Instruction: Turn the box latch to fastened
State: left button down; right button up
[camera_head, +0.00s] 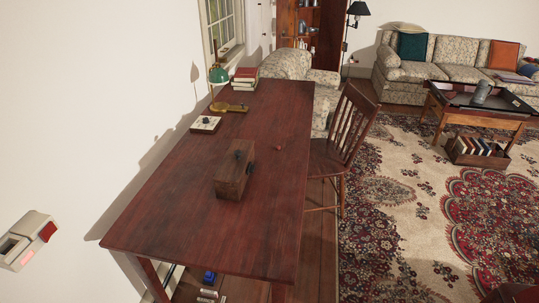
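A dark wooden box (233,180) stands on the long reddish-brown table, near its middle. A small dark fitting (250,168) shows on the box's right side, and another dark piece (238,154) is on its top. I cannot tell which of these is the latch or how it is turned. A white and grey part with a red patch, which looks like my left gripper (28,240), is at the left edge, well apart from the box. Its fingers cannot be made out. My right gripper is not in view.
The table (180,222) is mostly clear around the box. A small red object (278,147) lies right of it. Behind are a pale square item (206,124), a green lamp (218,76) and stacked books (245,78). A wooden chair (342,140) stands at the right side.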

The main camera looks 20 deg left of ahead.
aim_at(251, 168)
jog(key=i+l, duration=0.55)
jog(key=i+l+u, duration=0.25)
jog(key=l, duration=0.15)
jog(key=i+l+u, duration=0.25)
jog(key=l, duration=0.15)
jog(key=u, duration=1.5)
jog(key=i+j+u, duration=0.2)
jog(key=i, duration=0.3)
jog(key=k+l, duration=0.05)
jog(key=l, duration=0.05)
